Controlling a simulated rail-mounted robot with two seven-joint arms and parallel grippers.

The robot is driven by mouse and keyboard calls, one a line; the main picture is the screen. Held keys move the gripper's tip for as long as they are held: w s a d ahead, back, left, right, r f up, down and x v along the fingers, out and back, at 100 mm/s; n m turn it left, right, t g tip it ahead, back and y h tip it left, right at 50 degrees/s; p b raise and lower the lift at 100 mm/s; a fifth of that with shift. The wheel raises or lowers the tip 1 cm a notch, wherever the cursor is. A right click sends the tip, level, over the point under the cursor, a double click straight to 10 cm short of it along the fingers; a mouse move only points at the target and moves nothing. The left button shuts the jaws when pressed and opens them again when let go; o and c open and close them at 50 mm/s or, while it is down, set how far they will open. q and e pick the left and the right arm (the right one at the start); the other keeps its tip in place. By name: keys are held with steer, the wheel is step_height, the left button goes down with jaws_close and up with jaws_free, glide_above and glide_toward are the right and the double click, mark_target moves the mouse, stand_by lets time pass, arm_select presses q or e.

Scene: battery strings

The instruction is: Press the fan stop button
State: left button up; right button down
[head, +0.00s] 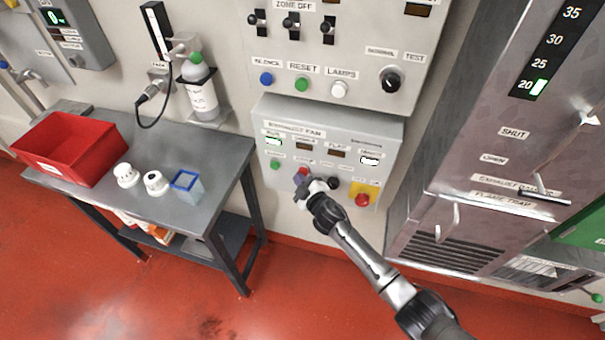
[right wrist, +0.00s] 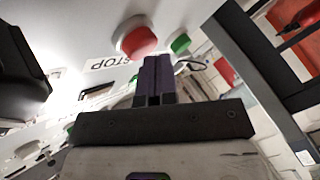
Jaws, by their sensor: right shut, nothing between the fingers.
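The exhaust fan panel (head: 352,126) is a grey box on the wall. Its red stop button (head: 302,171) is partly covered by my right gripper (head: 302,184) in the head view. In the right wrist view the red stop button (right wrist: 139,41) shows just beyond the closed fingers (right wrist: 155,68), beside a STOP label (right wrist: 108,62). The fingers are shut and empty, very close to the button; I cannot tell whether they touch it. The green button (head: 275,165) is to its left in the head view. My left gripper is not in view.
A red emergency button on a yellow plate (head: 363,193) and a dark knob are at the panel's lower right. Above is a switch panel (head: 330,60). A steel table (head: 215,150) with a red bin (head: 68,147) stands left; a metal cabinet (head: 475,130) stands right.

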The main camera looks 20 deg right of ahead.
steer(key=shift+w+d, duration=0.35)
stand_by(0.5)
steer(key=shift+s+a, duration=0.1)
stand_by(0.3)
steer(key=shift+s+a, duration=0.6)
steer(key=shift+s, duration=0.15)
steer(key=shift+p, duration=0.3)
steer(key=s+a, duration=0.1)
steer(key=s, duration=0.1)
steer(key=s+a+p, duration=0.1)
steer(key=s+a, duration=0.1)
steer(key=shift+a, duration=0.1)
